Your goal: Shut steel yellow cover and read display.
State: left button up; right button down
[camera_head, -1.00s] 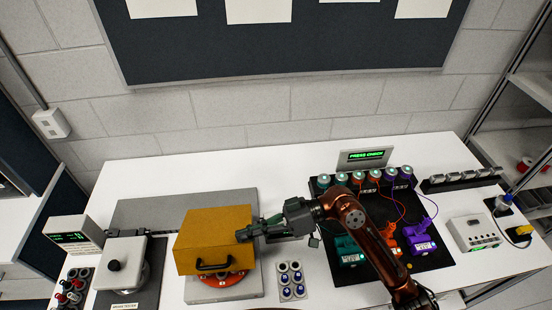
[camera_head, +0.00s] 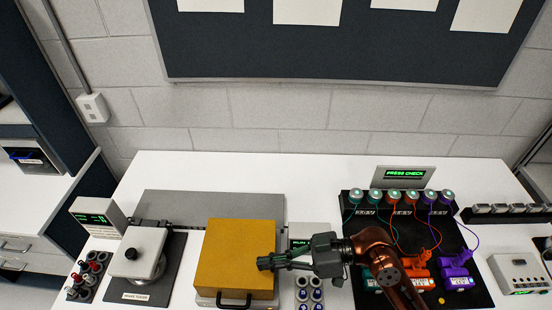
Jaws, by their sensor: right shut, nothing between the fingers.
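The yellow cover (camera_head: 234,256) is a box-like lid with a black handle (camera_head: 234,301) on its front. It sits low over its grey base plate (camera_head: 215,205), and the orange-red disc under it is hidden. My right gripper (camera_head: 262,263) is shut and empty, its tips at the right edge of the cover; whether they touch it I cannot tell. A display (camera_head: 405,173) at the back reads PRESS CHECK in green. A small screen (camera_head: 299,243) behind the right gripper is partly hidden and unreadable. A grey box with a green display (camera_head: 95,218) stands at left. My left gripper is not in view.
A grey fixture with a black knob (camera_head: 145,255) stands left of the cover. Several coloured servos (camera_head: 455,274) lie wired on a black mat (camera_head: 352,216) at right. A white device (camera_head: 520,273) stands at far right.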

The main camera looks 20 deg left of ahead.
notch_tip(320, 180, up, 5)
jog(key=p, duration=0.4)
jog(key=f+b+v, duration=0.1)
jog(key=b+v, duration=0.1)
jog(key=v, duration=0.7)
jog(key=shift+d, duration=0.55)
jog(key=shift+s, duration=0.1)
